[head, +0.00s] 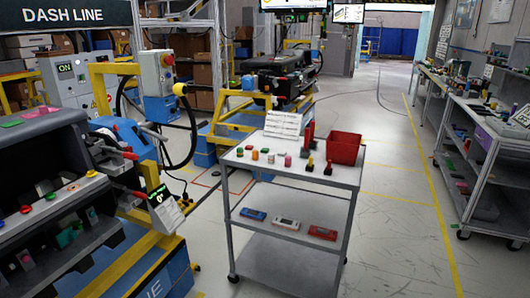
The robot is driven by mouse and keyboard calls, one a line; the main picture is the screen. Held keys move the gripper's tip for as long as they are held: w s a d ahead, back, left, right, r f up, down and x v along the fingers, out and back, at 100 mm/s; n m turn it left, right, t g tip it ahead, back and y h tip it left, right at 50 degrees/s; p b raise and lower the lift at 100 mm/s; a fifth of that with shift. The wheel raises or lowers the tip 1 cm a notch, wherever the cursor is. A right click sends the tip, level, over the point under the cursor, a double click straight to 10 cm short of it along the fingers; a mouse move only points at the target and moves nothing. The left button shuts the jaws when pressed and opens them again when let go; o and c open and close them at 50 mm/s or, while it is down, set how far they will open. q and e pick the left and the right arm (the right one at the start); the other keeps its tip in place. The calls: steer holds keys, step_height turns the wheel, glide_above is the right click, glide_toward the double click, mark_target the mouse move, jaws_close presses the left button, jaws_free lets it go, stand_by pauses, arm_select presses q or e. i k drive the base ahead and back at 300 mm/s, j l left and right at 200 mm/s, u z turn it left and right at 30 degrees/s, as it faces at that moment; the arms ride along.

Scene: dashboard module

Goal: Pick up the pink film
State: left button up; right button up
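A small flat pink piece (43,111) lies on top of the dark dashboard module (48,130) at the left; it may be the pink film, but it is too small to be sure. A flat green piece (12,123) lies on the same module, to its left. Neither of my grippers is in view.
A grey cart (267,178) in the middle carries small coloured cylinders, a red bin (344,148) and a white card (283,124). Its lower shelf holds blue and red items. Loaded benches (495,140) line the right. The floor between cart and benches is clear.

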mark_target(43, 110)
steer(key=u, duration=1.3)
